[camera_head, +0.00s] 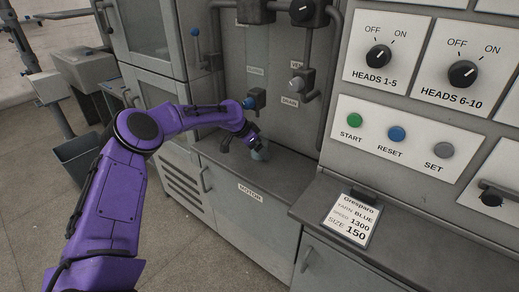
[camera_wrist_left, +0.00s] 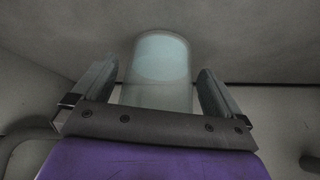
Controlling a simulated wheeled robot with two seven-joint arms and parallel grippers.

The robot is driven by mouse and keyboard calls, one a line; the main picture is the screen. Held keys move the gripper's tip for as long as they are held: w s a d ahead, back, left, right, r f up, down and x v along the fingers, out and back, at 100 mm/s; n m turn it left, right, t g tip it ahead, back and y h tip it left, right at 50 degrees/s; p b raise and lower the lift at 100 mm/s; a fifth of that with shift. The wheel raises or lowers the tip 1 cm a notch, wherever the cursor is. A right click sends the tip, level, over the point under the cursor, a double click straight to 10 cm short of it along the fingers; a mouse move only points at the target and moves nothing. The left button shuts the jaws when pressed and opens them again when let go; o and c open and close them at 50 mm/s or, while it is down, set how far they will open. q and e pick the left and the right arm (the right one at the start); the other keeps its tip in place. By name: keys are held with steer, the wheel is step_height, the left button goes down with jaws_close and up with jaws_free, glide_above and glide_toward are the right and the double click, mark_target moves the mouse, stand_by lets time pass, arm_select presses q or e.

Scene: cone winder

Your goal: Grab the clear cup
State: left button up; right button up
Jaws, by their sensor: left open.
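The clear cup (camera_wrist_left: 160,62) is translucent and pale blue-grey. In the left wrist view it stands between the two open fingers of my left gripper (camera_wrist_left: 158,90), with a visible gap to the right finger. In the head view the cup (camera_head: 261,153) is small and partly hidden by my left gripper (camera_head: 256,146), which is down at the grey counter. I cannot tell whether either finger touches the cup. My right gripper is in neither view.
The counter (camera_head: 285,182) has free room to the right of the cup. Pipes and a blue-handled valve (camera_head: 254,99) are close above and behind my left gripper. A sign card (camera_head: 348,214) and a control panel (camera_head: 395,140) are at the right.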

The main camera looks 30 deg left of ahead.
arm_select(q)
steer(key=shift+s, duration=0.1)
steer(key=shift+r, duration=0.1)
steer(key=c, duration=1.1)
steer(key=shift+o, duration=0.2)
